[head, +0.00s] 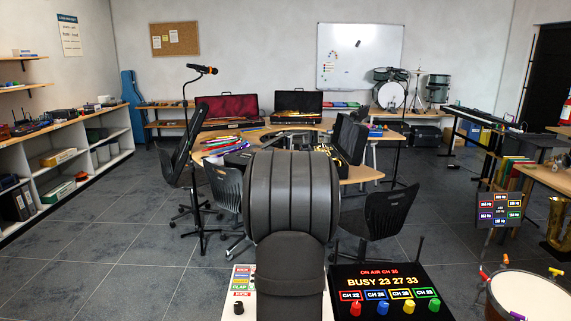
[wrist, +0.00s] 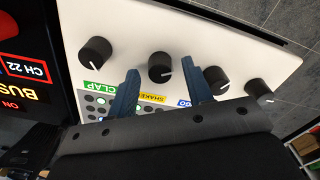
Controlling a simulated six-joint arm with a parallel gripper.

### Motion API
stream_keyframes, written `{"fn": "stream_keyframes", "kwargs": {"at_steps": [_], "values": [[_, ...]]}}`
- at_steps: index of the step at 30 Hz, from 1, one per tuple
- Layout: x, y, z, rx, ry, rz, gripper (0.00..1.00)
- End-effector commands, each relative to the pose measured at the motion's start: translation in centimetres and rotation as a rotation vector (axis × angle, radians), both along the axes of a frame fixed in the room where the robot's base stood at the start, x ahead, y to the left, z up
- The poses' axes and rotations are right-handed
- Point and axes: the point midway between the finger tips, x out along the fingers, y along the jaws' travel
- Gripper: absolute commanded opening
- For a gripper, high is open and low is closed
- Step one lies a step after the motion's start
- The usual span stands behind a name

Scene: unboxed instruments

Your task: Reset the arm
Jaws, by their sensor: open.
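In the wrist view my gripper (wrist: 161,76) is open, its two blue fingers apart above a white panel (wrist: 215,33). A black knob (wrist: 160,66) with a white pointer line stands between or just beyond the fingertips; I cannot tell whether either finger touches it. More black knobs stand to the left (wrist: 95,51) and right (wrist: 216,79) on the same panel. In the head view my own arm fills the lower middle and hides the gripper. Part of the white panel (head: 240,270) shows left of the arm, with coloured labels and one knob.
A black panel (head: 390,281) reading "BUSY 23 27 33", with several coloured knobs, lies right of the arm. A drum (head: 527,297) stands at the far right. Beyond are chairs, a curved table (head: 357,174) with open cases, and a microphone stand (head: 185,110). Tiled floor (head: 120,265) lies open at left.

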Motion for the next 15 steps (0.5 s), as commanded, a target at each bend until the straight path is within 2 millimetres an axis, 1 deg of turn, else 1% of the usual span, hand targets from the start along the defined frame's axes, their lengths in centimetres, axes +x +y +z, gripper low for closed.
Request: {"fn": "stream_keyframes", "kwargs": {"at_steps": [5, 15], "values": [[-0.02, 0.0, -0.61, 0.0, 0.0, 0.0, 0.46], [0.0, 0.0, -0.31, 0.0, 0.0, 0.001, 0.46]]}}
